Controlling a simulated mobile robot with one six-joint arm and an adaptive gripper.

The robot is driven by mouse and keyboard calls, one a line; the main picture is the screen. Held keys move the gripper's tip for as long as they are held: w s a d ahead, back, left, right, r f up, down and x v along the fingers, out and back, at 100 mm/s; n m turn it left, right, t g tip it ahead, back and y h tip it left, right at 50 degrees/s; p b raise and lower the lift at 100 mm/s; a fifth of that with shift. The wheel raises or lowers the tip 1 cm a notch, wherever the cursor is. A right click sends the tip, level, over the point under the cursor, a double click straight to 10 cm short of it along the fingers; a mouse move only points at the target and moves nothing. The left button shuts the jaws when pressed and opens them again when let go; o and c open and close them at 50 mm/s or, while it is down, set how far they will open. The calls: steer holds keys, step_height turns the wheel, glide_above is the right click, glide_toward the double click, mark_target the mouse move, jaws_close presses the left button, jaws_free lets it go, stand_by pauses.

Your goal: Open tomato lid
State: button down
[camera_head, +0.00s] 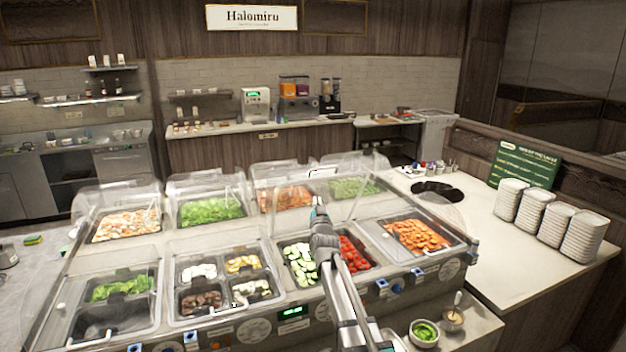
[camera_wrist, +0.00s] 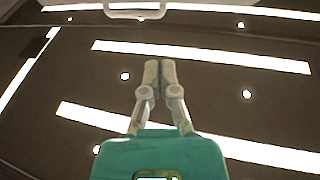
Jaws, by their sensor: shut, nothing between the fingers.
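The tomato pieces (camera_head: 355,254) are red and lie in the front row of the counter, right of the sliced cucumber (camera_head: 299,264). A clear lid (camera_head: 346,208) stands tilted up behind and above this pair of wells. My gripper (camera_head: 318,204) is shut and empty, in front of the clear lid and above the cucumber and tomato wells. My arm partly covers the gap between the two foods. In the wrist view my gripper (camera_wrist: 160,64) points up at the ceiling, fingertips together. A pale curved handle or rim (camera_wrist: 132,13) crosses the top of that view, apart from the fingertips.
Clear covers stand over the back wells, with shrimp-like food (camera_head: 127,224) and greens (camera_head: 211,210). Carrots (camera_head: 416,235) fill the well at right. Stacked white bowls (camera_head: 549,220) stand on the right counter. A small bowl of greens (camera_head: 425,332) sits at the front right.

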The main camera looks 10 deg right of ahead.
mark_target(312, 172)
steer(key=shift+w, duration=0.1)
steer(key=p+x, duration=0.3)
steer(key=x, duration=1)
steer(key=shift+w+d+r+p, duration=0.1)
steer(key=shift+w+r+p, duration=0.05)
steer(key=shift+w+p, duration=0.25)
steer(key=w+r+p, duration=0.1)
steer(key=w, duration=0.1)
steer(key=w+a+r+p, duration=0.1)
steer(key=w, duration=0.2)
steer(key=w+r+p, duration=0.1)
steer(key=w, duration=0.2)
steer(key=shift+w+a+r, duration=0.1)
steer(key=shift+a+r, duration=0.1)
steer(key=shift+a, duration=0.15)
steer(key=s, duration=1.4)
steer(key=shift+a+f, duration=0.4)
